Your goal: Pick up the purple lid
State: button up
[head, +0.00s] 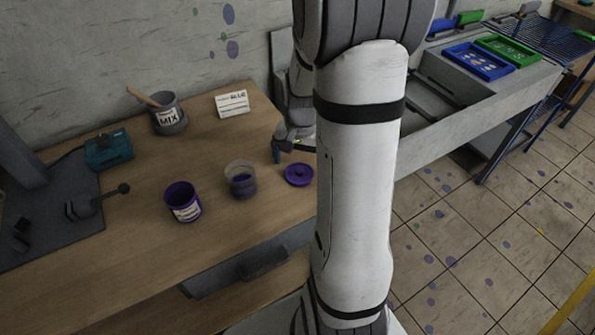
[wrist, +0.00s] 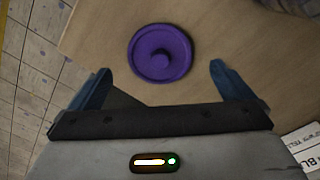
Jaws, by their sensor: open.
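The purple lid (head: 299,174) lies flat on the wooden table near its right edge, with its round knob facing up. In the wrist view the lid (wrist: 160,53) shows whole, beyond and between the fingertips. My gripper (wrist: 157,78) is open and empty, with its two blue fingers spread wider than the lid and apart from it. In the head view my gripper (head: 287,148) is just behind the lid, partly hidden by my arm.
A purple labelled cup (head: 183,203) and a clear cup with purple contents (head: 241,180) stand left of the lid. A MIX pot (head: 168,117), a white label card (head: 232,103) and a teal box (head: 108,150) are farther back. The table edge is close right of the lid.

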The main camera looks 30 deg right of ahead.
notch_tip(320, 180, down, 2)
jog(key=shift+f, duration=0.2)
jog(key=c, duration=1.1)
